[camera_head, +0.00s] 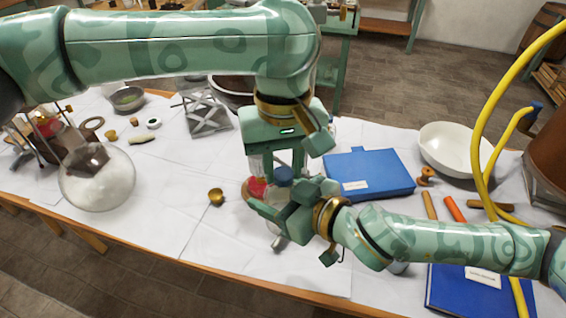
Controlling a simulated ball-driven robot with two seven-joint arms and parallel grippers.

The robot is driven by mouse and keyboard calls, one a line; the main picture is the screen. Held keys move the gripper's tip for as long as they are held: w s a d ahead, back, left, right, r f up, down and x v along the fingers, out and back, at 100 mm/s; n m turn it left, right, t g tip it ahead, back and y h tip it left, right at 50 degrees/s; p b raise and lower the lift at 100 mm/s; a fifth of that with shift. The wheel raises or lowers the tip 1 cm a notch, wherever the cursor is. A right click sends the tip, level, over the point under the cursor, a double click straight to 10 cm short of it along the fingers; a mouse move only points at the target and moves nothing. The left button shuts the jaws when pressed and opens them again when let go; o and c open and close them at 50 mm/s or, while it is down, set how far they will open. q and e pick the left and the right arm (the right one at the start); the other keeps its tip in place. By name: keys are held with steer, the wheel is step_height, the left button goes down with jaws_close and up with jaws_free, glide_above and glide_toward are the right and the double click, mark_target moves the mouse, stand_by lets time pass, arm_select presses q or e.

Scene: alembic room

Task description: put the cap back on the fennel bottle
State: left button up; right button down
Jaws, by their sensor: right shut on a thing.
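My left gripper (284,166) points down from above, its fingers apart on either side of a blue cap (283,174). I cannot tell whether the fingers touch the cap. The cap is at the top of a clear bottle (273,228), mostly hidden behind my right gripper; I cannot tell whether it is seated. My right gripper (280,212) reaches in from the right and is shut on the bottle. No label can be read, so I cannot confirm that this is the fennel bottle.
A red-topped item (256,187) stands close left of the grippers. A blue box (368,172), white bowl (452,148) and small tools lie right. A round flask (97,180) and brass bowl (216,196) stand left. A yellow hose (478,130) arcs at right. White cloth is clear front-left.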

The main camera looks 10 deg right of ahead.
arm_select(q)
steer(key=o, duration=0.4)
steer(key=shift+c, duration=0.2)
steer(key=shift+r, duration=2.25)
steer(key=shift+r, duration=0.1)
steer(key=shift+c, duration=0.3)
step_height(320, 180, up, 3)
steer(key=n, duration=0.3)
steer(key=shift+r, duration=0.15)
